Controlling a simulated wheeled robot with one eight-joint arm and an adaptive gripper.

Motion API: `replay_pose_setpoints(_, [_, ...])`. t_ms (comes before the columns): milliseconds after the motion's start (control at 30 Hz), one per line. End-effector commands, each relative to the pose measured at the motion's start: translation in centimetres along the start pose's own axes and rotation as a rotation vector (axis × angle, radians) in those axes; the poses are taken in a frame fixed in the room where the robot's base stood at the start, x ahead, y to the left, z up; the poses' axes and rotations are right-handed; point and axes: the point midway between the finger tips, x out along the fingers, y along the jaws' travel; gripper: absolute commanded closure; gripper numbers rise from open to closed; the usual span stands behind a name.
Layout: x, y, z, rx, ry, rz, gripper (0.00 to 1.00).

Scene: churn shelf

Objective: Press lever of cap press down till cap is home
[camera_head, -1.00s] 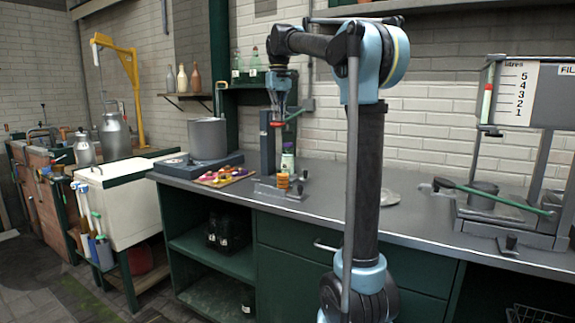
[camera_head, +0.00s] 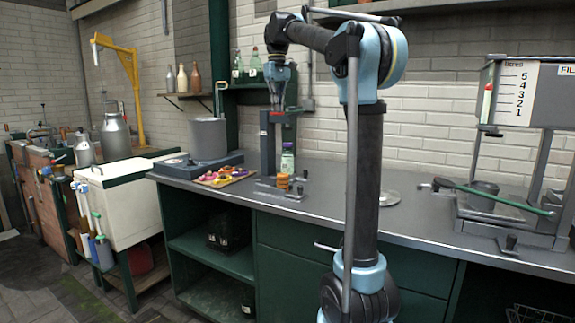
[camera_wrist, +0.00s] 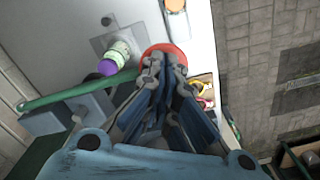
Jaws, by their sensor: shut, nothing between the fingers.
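The cap press has a grey column (camera_head: 267,145) on the bench. Its green lever (camera_wrist: 75,88) ends in a red knob (camera_wrist: 163,52), which also shows in the head view (camera_head: 278,114). In the head view the lever looks about level. My gripper (camera_head: 276,107) is shut and empty, pointing down with its fingertips at the red knob. The wrist view shows the fingertips (camera_wrist: 160,62) over the knob; contact is hard to tell. A bottle with a purple cap (camera_wrist: 107,67) stands upright below the lever, on a grey plate. Whether the cap is seated cannot be told.
Orange round items (camera_head: 283,181) stand in front of the bottle. A board of colourful pieces (camera_head: 224,177) and a grey pot (camera_head: 208,138) are to the left. A filling stand (camera_head: 510,205) is on the right. The bench between is mostly clear.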

Motion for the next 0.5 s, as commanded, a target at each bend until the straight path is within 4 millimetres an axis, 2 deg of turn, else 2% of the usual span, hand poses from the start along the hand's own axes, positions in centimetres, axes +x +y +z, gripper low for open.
replay_pose_setpoints(367, [-0.4, -0.1, 0.0, 0.0, 0.0, 0.0, 1.0])
replay_pose_setpoints(500, [-1.2, 0.0, 0.0, 0.0, 0.0, 0.0, 1.0])
